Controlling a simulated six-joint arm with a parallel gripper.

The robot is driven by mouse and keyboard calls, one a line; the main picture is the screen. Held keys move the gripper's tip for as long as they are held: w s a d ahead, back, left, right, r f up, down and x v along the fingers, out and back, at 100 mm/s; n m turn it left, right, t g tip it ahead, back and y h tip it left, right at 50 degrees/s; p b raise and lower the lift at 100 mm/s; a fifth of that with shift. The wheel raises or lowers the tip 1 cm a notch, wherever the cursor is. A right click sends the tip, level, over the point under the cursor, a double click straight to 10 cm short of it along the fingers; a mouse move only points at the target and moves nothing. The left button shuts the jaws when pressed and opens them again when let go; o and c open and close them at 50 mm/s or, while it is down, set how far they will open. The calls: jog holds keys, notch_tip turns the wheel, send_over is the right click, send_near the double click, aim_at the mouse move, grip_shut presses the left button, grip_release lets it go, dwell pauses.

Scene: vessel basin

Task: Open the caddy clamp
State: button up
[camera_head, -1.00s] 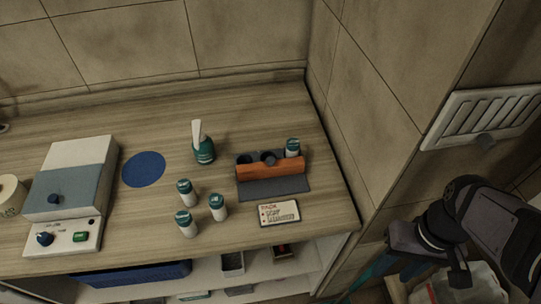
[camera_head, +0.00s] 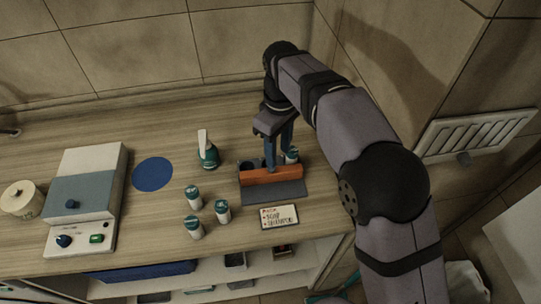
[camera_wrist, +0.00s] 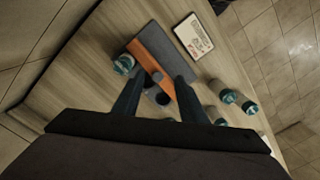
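The caddy stands at the right of the counter, with an orange front bar (camera_head: 270,177) and a grey flat plate (camera_head: 275,193) before it. In the wrist view the orange bar (camera_wrist: 152,57) runs diagonally past a small dark knob (camera_wrist: 157,76) and a dark round opening (camera_wrist: 163,99). A white bottle with a teal cap (camera_head: 292,155) sits in the caddy's right end. My gripper (camera_head: 278,156) points down over the caddy. In the wrist view its fingers (camera_wrist: 158,92) are apart with nothing held; the knob shows between them. Whether a finger touches the caddy I cannot tell.
A teal pump bottle (camera_head: 208,153) stands left of the caddy. Several teal-capped bottles (camera_head: 194,198) stand front left. A label card (camera_head: 280,217) lies in front. A blue disc (camera_head: 152,174) and a grey-and-white device (camera_head: 83,205) are further left. The wall (camera_head: 347,120) is close on the right.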

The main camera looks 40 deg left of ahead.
aim_at(271, 173)
jog(key=shift+a+f+n, duration=0.1)
jog(key=shift+a+n, duration=0.2)
jog(key=shift+a, duration=0.95)
jog(key=shift+f+p, duration=1.4)
jog(key=shift+f, duration=2.2)
jog(key=shift+d, duration=0.1)
grip_shut()
